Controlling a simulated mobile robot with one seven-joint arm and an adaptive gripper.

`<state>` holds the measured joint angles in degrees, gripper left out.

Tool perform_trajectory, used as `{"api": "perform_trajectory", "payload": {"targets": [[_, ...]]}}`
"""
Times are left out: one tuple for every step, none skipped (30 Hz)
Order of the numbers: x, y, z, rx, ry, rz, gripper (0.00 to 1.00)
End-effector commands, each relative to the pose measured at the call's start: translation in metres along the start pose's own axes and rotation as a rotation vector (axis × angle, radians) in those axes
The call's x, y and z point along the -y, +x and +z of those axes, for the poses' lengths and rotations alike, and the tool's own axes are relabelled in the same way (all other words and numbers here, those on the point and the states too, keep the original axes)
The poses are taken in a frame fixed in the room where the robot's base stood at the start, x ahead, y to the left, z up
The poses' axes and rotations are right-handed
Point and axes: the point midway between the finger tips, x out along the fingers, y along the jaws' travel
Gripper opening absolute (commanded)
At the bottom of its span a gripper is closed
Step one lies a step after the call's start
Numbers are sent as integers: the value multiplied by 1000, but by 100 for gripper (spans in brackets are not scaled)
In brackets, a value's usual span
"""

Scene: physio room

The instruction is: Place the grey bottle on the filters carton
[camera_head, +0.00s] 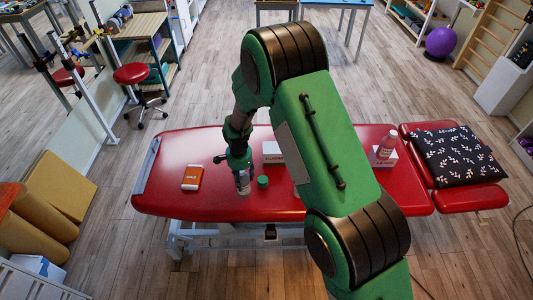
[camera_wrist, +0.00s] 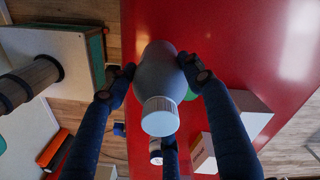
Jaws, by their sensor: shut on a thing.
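The grey bottle (camera_head: 243,186) is below my gripper (camera_head: 240,172), over the left half of the red treatment table. The wrist view shows my gripper (camera_wrist: 158,78) shut around the grey bottle (camera_wrist: 157,68), one finger on each side, its white cap towards the camera. I cannot tell whether its base touches the table. The white filters carton (camera_head: 273,151) lies on the table to the right of and farther back than the bottle, partly hidden by my arm. Its visible top is bare.
A green round thing (camera_head: 263,181) is close to the right of the bottle. An orange and white box (camera_head: 192,177) lies to the left. A pink bottle (camera_head: 387,145) stands on another white carton (camera_head: 384,160) at right.

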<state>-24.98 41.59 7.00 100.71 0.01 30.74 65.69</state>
Motion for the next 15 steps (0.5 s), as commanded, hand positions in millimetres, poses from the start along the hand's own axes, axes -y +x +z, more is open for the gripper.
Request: {"api": "perform_trajectory", "payload": {"targets": [[-2, -9, -12, -1, 37, -2, 5], [-4, -12, -19, -1, 63, -2, 5], [-7, -18, -29, -1, 101, -2, 5], [-10, -22, -37, -1, 129, -3, 5], [-12, -26, -45, -1, 161, -3, 5], [-16, -32, -57, -2, 204, -4, 5], [-19, -36, -65, -1, 235, -4, 5], [-23, -40, -74, -1, 270, -3, 5], [-27, -46, -85, -1, 315, -3, 5], [-31, -50, -94, -1, 349, -3, 5], [-35, -54, -102, -1, 381, -3, 5], [-39, -60, -113, -1, 425, -4, 5], [-43, -64, -121, -1, 456, -4, 5], [-46, -67, -128, -1, 485, -4, 5], [-51, -72, -138, -1, 523, -4, 5]]}}
